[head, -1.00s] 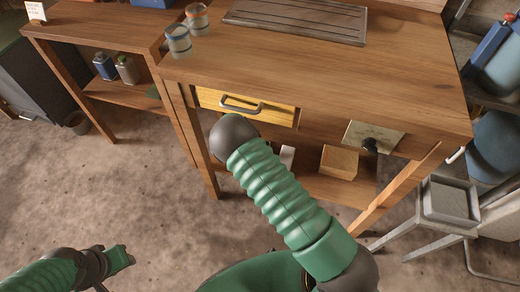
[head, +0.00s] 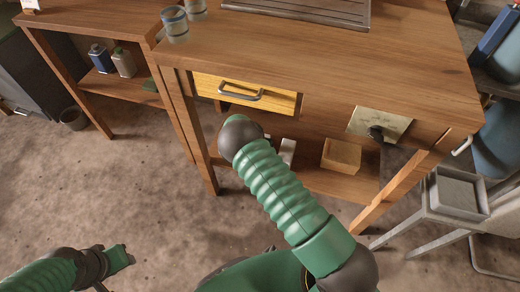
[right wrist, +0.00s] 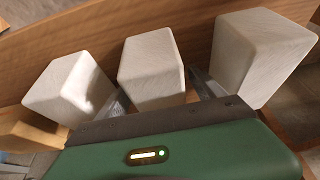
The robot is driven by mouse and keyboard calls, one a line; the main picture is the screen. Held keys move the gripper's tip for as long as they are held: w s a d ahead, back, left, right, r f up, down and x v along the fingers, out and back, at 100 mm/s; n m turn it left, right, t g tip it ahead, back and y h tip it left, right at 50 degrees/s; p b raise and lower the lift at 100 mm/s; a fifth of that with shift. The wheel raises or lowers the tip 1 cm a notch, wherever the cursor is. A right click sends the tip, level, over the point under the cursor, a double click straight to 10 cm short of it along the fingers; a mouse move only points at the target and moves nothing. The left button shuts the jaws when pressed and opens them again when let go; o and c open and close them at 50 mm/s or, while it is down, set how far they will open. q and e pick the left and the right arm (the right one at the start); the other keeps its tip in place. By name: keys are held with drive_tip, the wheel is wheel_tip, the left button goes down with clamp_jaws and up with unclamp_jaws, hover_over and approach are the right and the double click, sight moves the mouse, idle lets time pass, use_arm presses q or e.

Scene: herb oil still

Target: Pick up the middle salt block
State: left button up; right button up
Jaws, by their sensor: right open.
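Three white salt blocks stand in a row in the right wrist view: the left block (right wrist: 72,88), the middle block (right wrist: 152,62) and the right block (right wrist: 258,50). My right gripper (right wrist: 160,92) is open, with one finger on each side of the near part of the middle block. I cannot tell whether the fingers touch it. In the head view one white block (head: 287,150) shows on the low shelf, and the right gripper is hidden behind its own arm and the workbench. My left gripper (head: 120,257) is low at the left, empty, its jaw opening unclear.
The workbench (head: 400,75) overhangs the low shelf (head: 330,184). A yellow drawer (head: 225,90) with a metal handle is above the arm. A tan box (head: 341,155) sits on the shelf to the right. A grey stand (head: 457,195) is at the right.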

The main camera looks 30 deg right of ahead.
drive_tip(key=shift+f, duration=0.15)
clamp_jaws()
drive_tip(key=shift+w, duration=0.1)
idle(0.7)
